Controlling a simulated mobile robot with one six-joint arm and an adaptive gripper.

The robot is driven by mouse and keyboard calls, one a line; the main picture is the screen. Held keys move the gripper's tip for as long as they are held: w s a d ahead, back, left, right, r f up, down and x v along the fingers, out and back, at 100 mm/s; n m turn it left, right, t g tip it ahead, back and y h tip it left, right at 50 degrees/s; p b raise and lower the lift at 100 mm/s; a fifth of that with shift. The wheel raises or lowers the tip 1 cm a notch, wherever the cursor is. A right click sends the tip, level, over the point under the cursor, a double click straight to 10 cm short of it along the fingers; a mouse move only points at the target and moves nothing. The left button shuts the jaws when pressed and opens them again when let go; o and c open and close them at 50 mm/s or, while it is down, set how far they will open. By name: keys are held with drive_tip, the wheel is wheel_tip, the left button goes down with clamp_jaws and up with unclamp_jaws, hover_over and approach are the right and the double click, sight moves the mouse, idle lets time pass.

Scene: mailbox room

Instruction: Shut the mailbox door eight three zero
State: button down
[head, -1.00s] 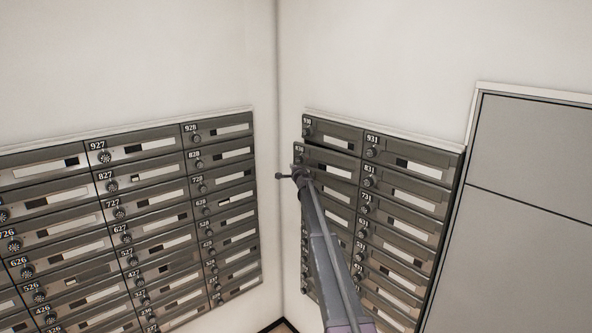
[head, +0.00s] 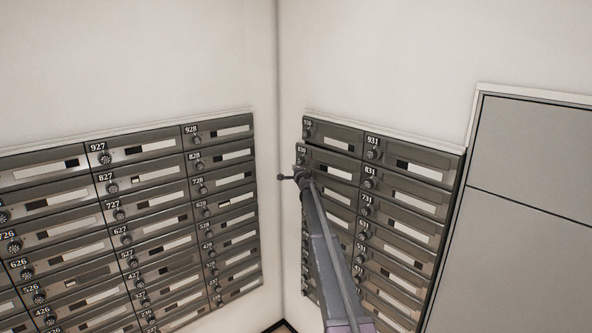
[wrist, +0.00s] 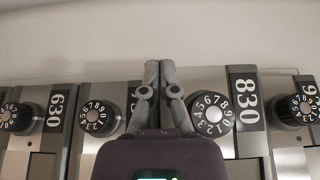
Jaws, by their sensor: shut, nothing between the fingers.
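Mailbox door 830 (head: 330,166) is the second from the top in the left column of the right-hand bank. In the head view my gripper (head: 286,178) is at the left edge of the bank, just below 830's dial.
Door 930 (head: 333,135) is above and door 931 (head: 408,158) is to the right. A second bank of mailboxes (head: 130,220) covers the left wall. A grey cabinet (head: 525,200) stands at the right.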

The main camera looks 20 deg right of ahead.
drive_tip(key=s+a, duration=0.5)
drive_tip(key=a, duration=0.6)
drive_tip(key=shift+s+a, duration=0.15)
drive_tip(key=shift+s, duration=0.25)
drive_tip(key=shift+a+r, duration=0.1)
drive_tip(key=shift+h, duration=0.3)
